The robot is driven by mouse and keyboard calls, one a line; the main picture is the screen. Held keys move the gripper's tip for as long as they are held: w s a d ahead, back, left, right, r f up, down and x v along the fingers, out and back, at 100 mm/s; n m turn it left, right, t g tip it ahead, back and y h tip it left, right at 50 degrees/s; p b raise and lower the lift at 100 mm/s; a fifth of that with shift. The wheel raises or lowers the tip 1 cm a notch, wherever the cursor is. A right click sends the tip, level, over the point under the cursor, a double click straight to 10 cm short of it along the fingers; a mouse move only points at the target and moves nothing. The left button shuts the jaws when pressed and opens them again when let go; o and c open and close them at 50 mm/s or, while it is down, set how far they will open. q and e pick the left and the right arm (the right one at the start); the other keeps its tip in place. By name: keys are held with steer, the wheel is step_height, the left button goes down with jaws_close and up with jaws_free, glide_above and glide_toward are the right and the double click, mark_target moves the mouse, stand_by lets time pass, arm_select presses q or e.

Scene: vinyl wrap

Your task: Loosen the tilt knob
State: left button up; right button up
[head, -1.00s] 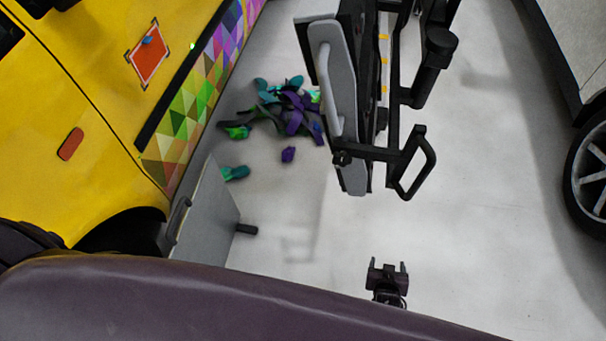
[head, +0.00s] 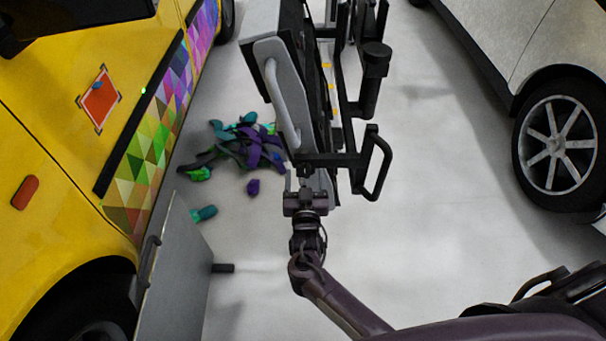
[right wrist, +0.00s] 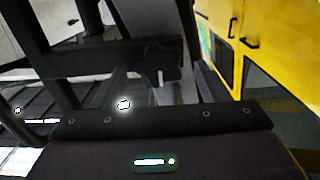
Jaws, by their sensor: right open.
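A tall black-framed stand (head: 350,110) with a grey panel (head: 262,28) and a light grey handle (head: 283,95) stands in the middle of the head view. A black cylindrical part (head: 375,60) sticks out on its right; I cannot tell if it is the tilt knob. Another small dark part by the panel's lower end is mostly behind my gripper. My right gripper (head: 304,181) is open and empty, upright in the picture at the panel's lower end; contact cannot be told. The right wrist view shows the black frame (right wrist: 110,62) close ahead. My left gripper is out of view.
A yellow car (head: 60,150) with a coloured triangle pattern stands at the left, a silver car (head: 540,50) at the right. Vinyl scraps (head: 245,148) lie on the floor. A grey board (head: 175,285) with a handle stands at lower left. The floor right of the stand is clear.

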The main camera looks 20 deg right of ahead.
steer(key=shift+x, duration=0.8)
steer(key=c, duration=1)
